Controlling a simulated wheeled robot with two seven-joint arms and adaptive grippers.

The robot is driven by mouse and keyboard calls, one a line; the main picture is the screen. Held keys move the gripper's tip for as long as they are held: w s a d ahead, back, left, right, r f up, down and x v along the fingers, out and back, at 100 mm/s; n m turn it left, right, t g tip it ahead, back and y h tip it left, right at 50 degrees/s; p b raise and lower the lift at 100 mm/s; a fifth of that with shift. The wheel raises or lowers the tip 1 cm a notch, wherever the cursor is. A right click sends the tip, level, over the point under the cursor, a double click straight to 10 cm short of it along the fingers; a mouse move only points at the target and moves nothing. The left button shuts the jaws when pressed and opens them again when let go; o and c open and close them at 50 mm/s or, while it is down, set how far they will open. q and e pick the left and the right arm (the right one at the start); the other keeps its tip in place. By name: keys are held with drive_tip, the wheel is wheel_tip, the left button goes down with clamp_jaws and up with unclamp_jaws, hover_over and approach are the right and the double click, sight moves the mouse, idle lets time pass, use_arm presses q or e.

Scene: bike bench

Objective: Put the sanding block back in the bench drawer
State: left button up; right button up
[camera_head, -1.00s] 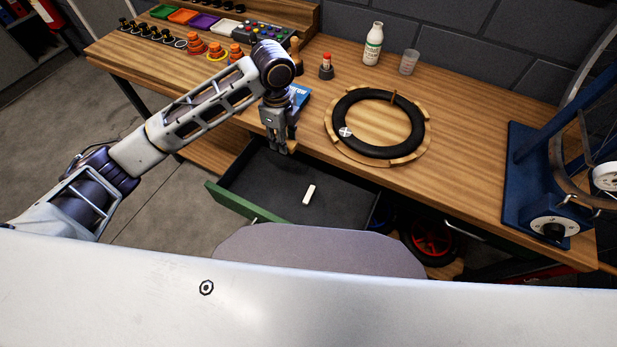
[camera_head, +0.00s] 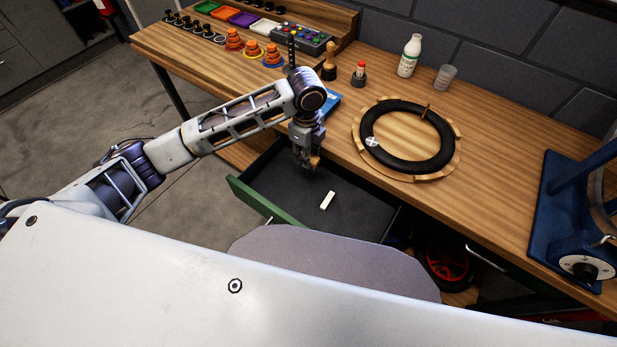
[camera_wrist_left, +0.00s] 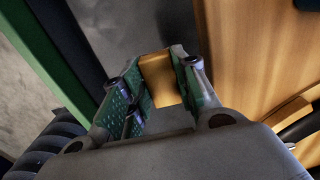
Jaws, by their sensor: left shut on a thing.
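My left gripper (camera_head: 309,163) hangs over the open bench drawer (camera_head: 290,188), near its back edge beside the bench top. In the left wrist view the gripper (camera_wrist_left: 155,90) is shut on the sanding block (camera_wrist_left: 158,76), a tan-yellow block between the green finger pads. In the head view a small tan bit of the block (camera_head: 315,162) shows at the fingertips. The block is over the dark drawer floor; I cannot tell whether it touches it. A small white piece (camera_head: 327,200) lies on the drawer floor to the right. My right gripper is not in view.
The drawer's green front (camera_head: 262,203) stands pulled out. The wooden bench top (camera_head: 480,180) holds a black ring on a wooden round (camera_head: 408,137), a white bottle (camera_head: 410,56), a clear cup (camera_head: 445,77) and a blue packet (camera_head: 330,103). A blue stand (camera_head: 570,200) is at right.

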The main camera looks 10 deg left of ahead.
use_arm(q)
hover_over(307, 183)
wheel_tip(307, 183, down, 8)
drive_tip(key=shift+w+r+b, duration=0.1)
drive_tip(key=shift+r+b, duration=0.05)
drive_tip(key=shift+b, duration=0.15)
drive_tip(key=shift+f, duration=0.4)
wheel_tip(307, 183, down, 3)
drive_tip(key=shift+f, duration=0.75)
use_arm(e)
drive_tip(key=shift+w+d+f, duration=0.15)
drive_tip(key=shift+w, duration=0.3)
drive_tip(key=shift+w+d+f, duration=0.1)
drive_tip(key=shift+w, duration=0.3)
